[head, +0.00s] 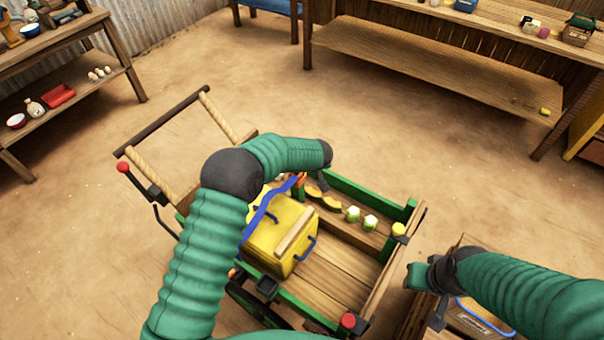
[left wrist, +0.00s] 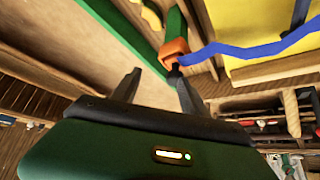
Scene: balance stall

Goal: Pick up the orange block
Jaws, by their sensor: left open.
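A small orange block-like piece (head: 300,179) is at the cart's far-left rail, at the end of a wavy blue strap. In the left wrist view the orange piece (left wrist: 174,50) sits against a green rail, just beyond my fingertips. My left gripper (left wrist: 155,74) is open and empty, with one dark finger close below the orange piece; whether they touch I cannot tell. In the head view my left wrist partly hides the fingers. My right gripper (head: 438,312) is over the crate at the lower right; its fingers are not clear.
The green-railed wooden cart (head: 340,273) holds a yellow box (head: 272,240) with blue handles and, along its far side, several small pale-green pieces. A crate (head: 478,318) stands at the lower right. Shelves line the back and left. The dirt floor between is clear.

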